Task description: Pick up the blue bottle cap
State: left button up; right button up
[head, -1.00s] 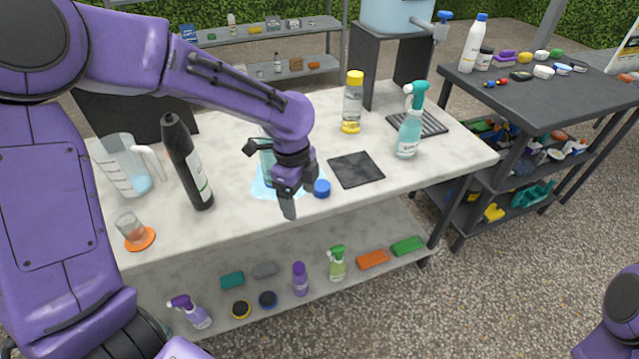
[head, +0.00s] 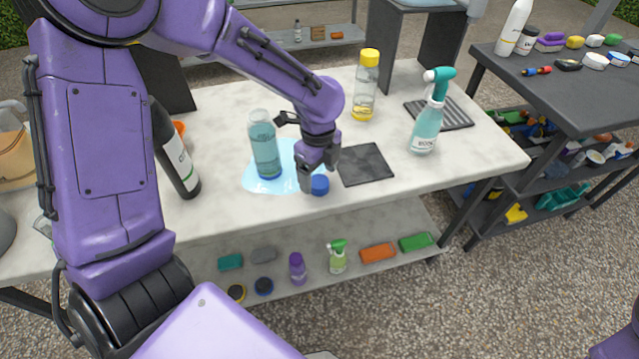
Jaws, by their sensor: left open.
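The blue bottle cap (head: 320,186) lies on the white marble-look worktop (head: 215,215), near its front edge and left of a dark square mat. My left gripper (head: 318,172) is open, pointing down right at the cap. One finger is beside the cap's left side, and the other is behind it. I cannot tell whether a finger touches the cap. An uncapped clear bottle with teal liquid (head: 264,150) stands in a light blue puddle (head: 258,186) left of the gripper. My right gripper is out of view.
The dark mat (head: 365,165), a yellow-capped bottle (head: 366,88) and a teal spray bottle (head: 428,120) are to the right. A lower shelf (head: 210,255) holds sponges and bottles.

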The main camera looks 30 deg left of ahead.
pick_arm(q)
jog(key=shift+d+f, duration=0.1)
jog(key=shift+f, duration=0.85)
jog(key=c, duration=1.1)
jog(key=shift+r, duration=0.1)
